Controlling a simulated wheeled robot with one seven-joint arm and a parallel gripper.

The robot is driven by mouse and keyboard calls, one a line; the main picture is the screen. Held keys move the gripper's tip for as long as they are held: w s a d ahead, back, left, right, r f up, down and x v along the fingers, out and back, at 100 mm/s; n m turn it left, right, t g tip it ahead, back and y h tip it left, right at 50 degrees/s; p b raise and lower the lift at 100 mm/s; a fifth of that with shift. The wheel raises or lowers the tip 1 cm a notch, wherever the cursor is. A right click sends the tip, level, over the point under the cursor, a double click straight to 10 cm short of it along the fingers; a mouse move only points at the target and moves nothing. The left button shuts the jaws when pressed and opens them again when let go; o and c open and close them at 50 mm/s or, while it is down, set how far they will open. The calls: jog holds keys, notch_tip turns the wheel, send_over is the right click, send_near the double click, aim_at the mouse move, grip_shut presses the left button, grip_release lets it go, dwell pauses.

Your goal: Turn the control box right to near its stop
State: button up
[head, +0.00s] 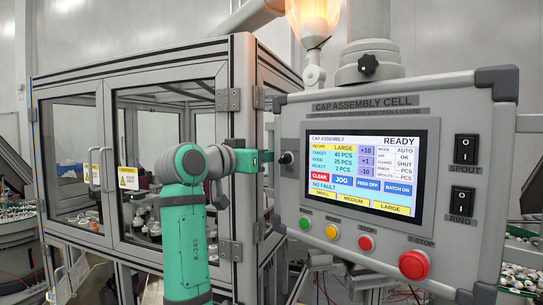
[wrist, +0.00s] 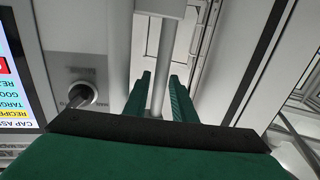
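The control box (head: 300,222) is a grey panel at the right of the head view, with a lit screen (head: 362,170) facing me. Its left part shows at the left of the wrist view (wrist: 48,70), beside a black key switch (wrist: 82,92). A grey upright bar (wrist: 162,62) beside the box runs between the fingers of my gripper (wrist: 161,78). In the head view my gripper (head: 268,157) is at the box's left edge. The fingers are apart, one on each side of the bar; I cannot tell whether either touches it.
A glazed machine enclosure (head: 130,165) with metal frame posts stands left of and behind the box. A red stop button (head: 413,265) and smaller buttons line the box's lower edge. A lit lamp (head: 314,22) and support pipe (head: 367,35) are above.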

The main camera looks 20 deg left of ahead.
jog(key=shift+x, duration=0.9)
jog(key=shift+a, duration=0.1)
grip_shut()
